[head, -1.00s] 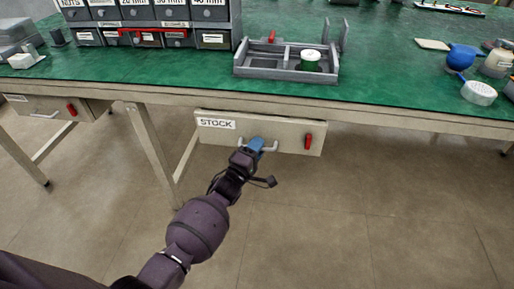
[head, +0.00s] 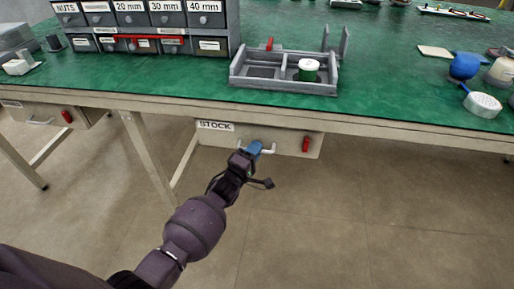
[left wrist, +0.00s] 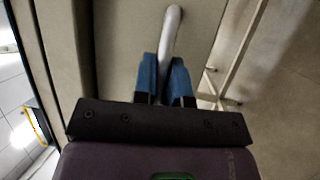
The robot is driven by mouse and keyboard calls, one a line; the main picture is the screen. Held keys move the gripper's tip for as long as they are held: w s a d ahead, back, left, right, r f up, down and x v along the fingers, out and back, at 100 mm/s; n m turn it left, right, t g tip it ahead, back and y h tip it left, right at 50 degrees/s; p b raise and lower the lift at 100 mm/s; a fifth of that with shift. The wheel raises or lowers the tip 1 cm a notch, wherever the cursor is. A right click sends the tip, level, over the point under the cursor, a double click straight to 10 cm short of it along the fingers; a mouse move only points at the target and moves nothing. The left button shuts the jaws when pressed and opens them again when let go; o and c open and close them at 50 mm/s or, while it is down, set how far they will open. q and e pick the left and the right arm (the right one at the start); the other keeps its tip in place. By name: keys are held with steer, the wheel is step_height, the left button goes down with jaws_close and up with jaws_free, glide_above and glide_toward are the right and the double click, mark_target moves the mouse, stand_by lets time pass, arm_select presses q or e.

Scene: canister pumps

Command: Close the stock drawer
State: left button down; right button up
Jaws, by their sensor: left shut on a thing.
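The stock drawer (head: 280,137) is under the green-topped workbench. Its beige front carries a STOCK label, a white bar handle and a red latch (head: 306,144) to the right. My left gripper (head: 254,149) is at the handle (head: 268,151), with its blue fingers shut on it. In the left wrist view the two blue fingers (left wrist: 166,80) close around the pale handle (left wrist: 172,30). The drawer front sits close beneath the bench edge; how far it stands out is hard to tell. My right gripper does not show.
The workbench top (head: 180,84) holds a grey divided tray (head: 284,86) with a green-and-white canister, labelled bins (head: 140,20), and a blue cup with a white strainer at the right. Another drawer (head: 45,115) is at the left. Bench legs stand left of my arm; the floor is clear.

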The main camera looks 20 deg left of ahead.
arm_select(q)
steer(key=shift+w+a+r, duration=0.1)
steer(key=shift+w+r, duration=0.05)
steer(key=shift+r, duration=0.05)
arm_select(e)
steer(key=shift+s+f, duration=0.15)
arm_select(q)
steer(key=c, duration=1.4)
jaws_free()
steer(key=shift+c, duration=0.2)
steer(key=shift+o, duration=1.3)
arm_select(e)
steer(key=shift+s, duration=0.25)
arm_select(q)
steer(key=shift+f, duration=0.2)
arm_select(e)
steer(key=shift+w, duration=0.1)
arm_select(q)
steer(key=shift+s+f, duration=0.2)
steer(key=shift+s, duration=0.2)
steer(key=p+v, duration=0.2)
steer(key=v, duration=0.8)
steer(key=shift+r, duration=0.3)
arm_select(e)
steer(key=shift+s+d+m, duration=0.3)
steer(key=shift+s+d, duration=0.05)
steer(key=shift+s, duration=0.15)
